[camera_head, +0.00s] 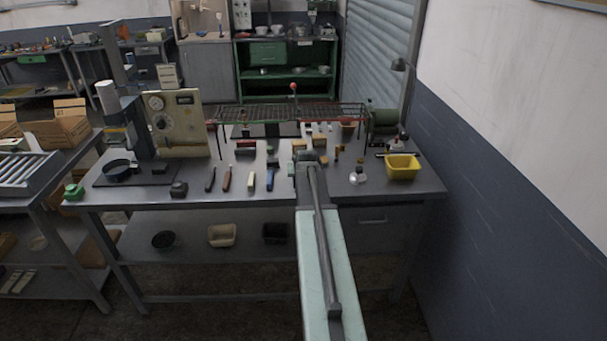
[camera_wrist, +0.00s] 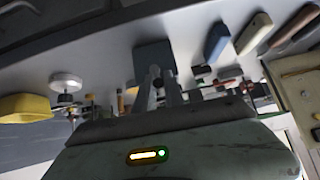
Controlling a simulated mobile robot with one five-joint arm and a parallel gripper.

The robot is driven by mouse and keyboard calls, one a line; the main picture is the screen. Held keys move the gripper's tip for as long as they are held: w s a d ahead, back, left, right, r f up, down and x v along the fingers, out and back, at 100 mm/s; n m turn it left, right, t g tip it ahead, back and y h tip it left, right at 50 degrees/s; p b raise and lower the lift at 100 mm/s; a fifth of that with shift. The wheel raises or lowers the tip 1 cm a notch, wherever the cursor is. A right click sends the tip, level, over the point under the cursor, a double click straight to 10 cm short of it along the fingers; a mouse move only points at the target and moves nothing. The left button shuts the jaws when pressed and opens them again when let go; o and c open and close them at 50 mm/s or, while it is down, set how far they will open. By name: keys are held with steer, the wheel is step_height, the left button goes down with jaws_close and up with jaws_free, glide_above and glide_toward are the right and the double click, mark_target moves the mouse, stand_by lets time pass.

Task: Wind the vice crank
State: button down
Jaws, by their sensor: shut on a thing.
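My gripper (camera_wrist: 158,90) is shut with its narrow fingers against a dark blue-grey block (camera_wrist: 152,58), which looks like the vice, at the work table. The vice crank between the fingertips is too small and covered to make out clearly. In the head view my arm reaches forward over the table's front edge, and my gripper (camera_head: 307,157) is at its far end, near the middle of the table. My arm hides most of the vice there.
The work table (camera_head: 130,193) holds a blue-handled tool (camera_head: 271,176) and other hand tools left of my gripper. A wire rack (camera_head: 255,113) crosses behind. A control panel (camera_head: 175,122) stands at left.

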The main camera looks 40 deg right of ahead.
stand_by(0.4)
steer(key=c, duration=1.4)
jaws_free()
steer(key=shift+c, duration=0.2)
steer(key=p+v, duration=0.5)
steer(key=v, duration=0.2)
steer(key=shift+s+a+r+p, duration=0.2)
steer(key=shift+r+p, duration=0.05)
steer(key=shift+p, duration=0.05)
